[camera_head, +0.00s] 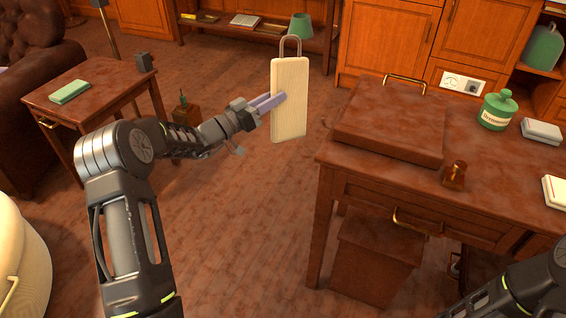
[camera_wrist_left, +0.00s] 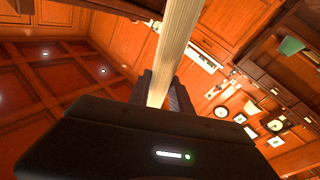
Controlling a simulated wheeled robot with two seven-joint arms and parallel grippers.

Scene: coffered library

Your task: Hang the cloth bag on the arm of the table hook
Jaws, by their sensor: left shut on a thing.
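The cream cloth bag (camera_head: 290,100) hangs upright in the air, its looped handle (camera_head: 291,47) at the top. My left gripper (camera_head: 270,102), with pale purple fingers, is shut on the bag's left edge. In the left wrist view the bag shows edge-on as a pale strip (camera_wrist_left: 178,45) between the dark fingers. The bag is left of the desk and apart from it. I cannot clearly make out the table hook; a small brass-brown object (camera_head: 454,175) stands near the desk's front edge. My right arm shows at the lower right, but its gripper is out of view.
A side table (camera_head: 95,85) stands at left, with a green book (camera_head: 70,92). Open floor lies between the tables.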

